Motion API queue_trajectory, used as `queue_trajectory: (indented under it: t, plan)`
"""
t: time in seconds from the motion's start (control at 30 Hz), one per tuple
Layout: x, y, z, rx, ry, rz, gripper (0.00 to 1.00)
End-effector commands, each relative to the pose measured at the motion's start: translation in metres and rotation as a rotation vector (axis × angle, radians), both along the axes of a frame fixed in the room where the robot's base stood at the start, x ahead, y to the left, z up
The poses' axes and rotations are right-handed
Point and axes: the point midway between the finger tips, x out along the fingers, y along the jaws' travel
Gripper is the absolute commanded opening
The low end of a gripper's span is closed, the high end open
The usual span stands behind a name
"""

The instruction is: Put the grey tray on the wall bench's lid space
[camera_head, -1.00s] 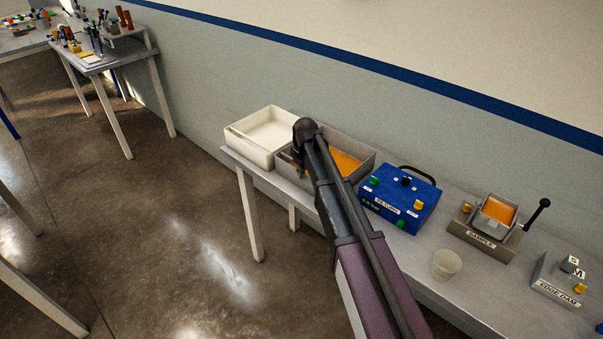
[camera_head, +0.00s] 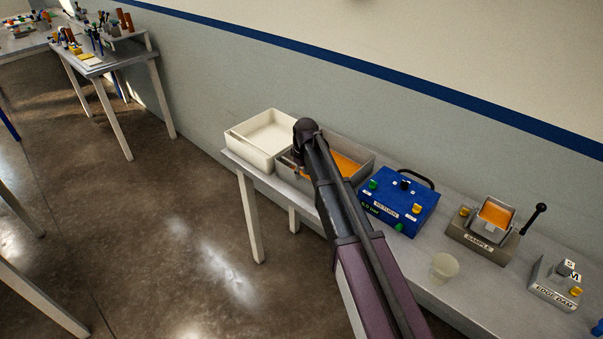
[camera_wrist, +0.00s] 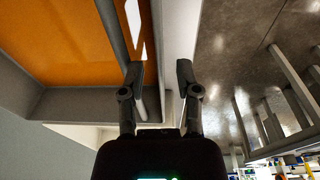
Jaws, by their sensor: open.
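The grey tray (camera_head: 358,149) stands on the wall bench (camera_head: 505,292), with an orange layer inside; my arm hides part of it in the head view. In the wrist view its grey wall (camera_wrist: 80,103) and orange inside fill the left. My gripper (camera_wrist: 159,72) is open and empty, with its fingers apart at the tray's near edge. A grey rim strip shows between the fingers; I cannot tell whether they touch it. In the head view the fingers are mostly hidden by my dark wrist. I cannot make out a marked lid space.
A white open box (camera_head: 262,140) stands left of the tray, close to it. A blue control box (camera_head: 398,203) stands to its right. Further right are a clear cup (camera_head: 444,266), a SAMPLE stand (camera_head: 480,240) and an EDGE DAM block (camera_head: 553,285).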

Motion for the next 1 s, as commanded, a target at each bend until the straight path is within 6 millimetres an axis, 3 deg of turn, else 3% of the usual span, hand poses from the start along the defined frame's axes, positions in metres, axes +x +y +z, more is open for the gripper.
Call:
queue_trajectory:
  t: [1.0]
  plan:
    - [-0.009,-0.006,0.089,0.0,0.0,0.001,0.43]
